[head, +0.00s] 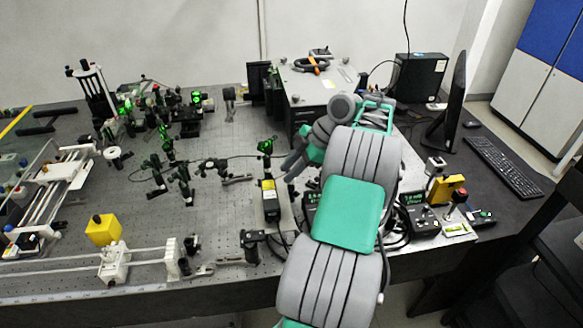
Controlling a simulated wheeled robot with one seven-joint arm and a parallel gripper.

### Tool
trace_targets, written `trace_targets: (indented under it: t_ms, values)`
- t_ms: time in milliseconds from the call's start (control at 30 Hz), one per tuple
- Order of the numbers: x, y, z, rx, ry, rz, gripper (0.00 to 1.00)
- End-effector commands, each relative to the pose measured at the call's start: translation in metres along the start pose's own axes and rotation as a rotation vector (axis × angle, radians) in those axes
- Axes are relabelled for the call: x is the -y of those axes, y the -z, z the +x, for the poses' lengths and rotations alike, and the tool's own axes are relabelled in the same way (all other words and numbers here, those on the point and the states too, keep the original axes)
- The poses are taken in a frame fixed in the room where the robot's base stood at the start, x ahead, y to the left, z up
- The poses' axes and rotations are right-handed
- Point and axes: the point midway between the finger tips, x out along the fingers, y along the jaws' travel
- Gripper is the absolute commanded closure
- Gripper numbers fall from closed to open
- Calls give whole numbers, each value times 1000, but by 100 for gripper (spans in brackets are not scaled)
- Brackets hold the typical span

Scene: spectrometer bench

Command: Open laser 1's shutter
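My arm reaches up from the bottom middle over the bench. My gripper (291,167) is at its far end, small and partly hidden by my arm links, so I cannot tell whether it is open or shut. A small black box with a yellow label (270,200) stands upright on the bench, just below and left of my gripper, and looks like a laser head. A green-lit mount (266,147) stands just behind it. I see no readable label naming laser 1, and its shutter cannot be made out.
Optical mounts with green light spots (196,98) crowd the bench's back left. A large grey instrument box (318,85) stands behind my arm. Control boxes (421,219), a yellow box (446,188), a monitor (456,105) and a keyboard (503,166) are at right. Bare perforated benchtop (215,213) lies left of centre.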

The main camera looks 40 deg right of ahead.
Motion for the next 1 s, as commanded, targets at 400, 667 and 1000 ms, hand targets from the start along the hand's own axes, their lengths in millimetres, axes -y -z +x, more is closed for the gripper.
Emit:
trace_targets:
  t_ms: [400, 667, 1000]
  values:
    - [-1, 1, -71, 0, -1, 3, 73]
    - [0, 0, -77, 0, 0, 0, 73]
    - [-2, 5, -75, 3, 0, 7, 73]
